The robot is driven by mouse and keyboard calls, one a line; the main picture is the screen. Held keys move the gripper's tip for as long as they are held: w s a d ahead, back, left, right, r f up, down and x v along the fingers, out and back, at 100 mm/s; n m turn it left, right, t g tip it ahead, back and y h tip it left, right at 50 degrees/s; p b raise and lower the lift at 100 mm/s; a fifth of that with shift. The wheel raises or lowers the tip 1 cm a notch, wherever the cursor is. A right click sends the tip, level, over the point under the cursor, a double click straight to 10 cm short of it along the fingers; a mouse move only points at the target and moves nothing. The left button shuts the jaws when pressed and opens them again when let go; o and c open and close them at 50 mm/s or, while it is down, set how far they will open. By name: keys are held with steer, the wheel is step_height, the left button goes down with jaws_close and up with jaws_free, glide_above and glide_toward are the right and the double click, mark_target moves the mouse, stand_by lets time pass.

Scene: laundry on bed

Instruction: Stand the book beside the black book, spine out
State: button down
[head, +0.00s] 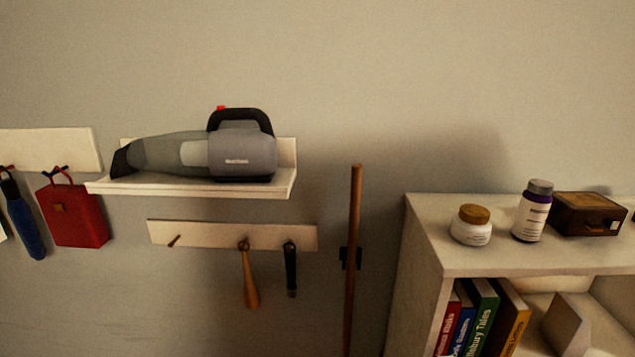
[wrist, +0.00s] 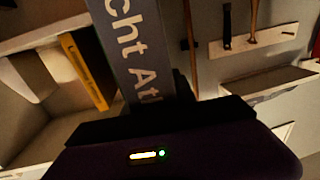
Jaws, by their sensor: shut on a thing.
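In the wrist view my gripper (wrist: 165,115) is shut on a dark grey book (wrist: 140,45). Large pale letters reading "cht At" run along the face toward the camera; the rest of the book is cut off or hidden by the jaws. A yellow book (wrist: 88,70) stands in the shelf to the left of the held book, apart from it. In the head view the yellow book (head: 509,321) is the rightmost of a row, beside a green book (head: 481,315). My gripper is outside the head view.
The white bookcase (head: 425,240) has a jar (head: 471,226), a bottle (head: 533,212) and a brown box (head: 588,214) on top. A grey block (head: 567,325) stands right of the books, with a gap between. A wooden pole (head: 353,260) and a wall shelf with a vacuum (head: 205,152) are left.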

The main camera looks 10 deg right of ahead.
steer(key=w+a+f+n+y, duration=0.1)
steer(key=a+f, duration=0.4)
steer(key=f, duration=0.3)
steer(key=w+a+f+y, duration=0.1)
steer(key=a+f, duration=0.5)
steer(key=f, duration=0.3)
steer(key=shift+a+n+y, duration=0.15)
steer(key=shift+n+y, duration=0.25)
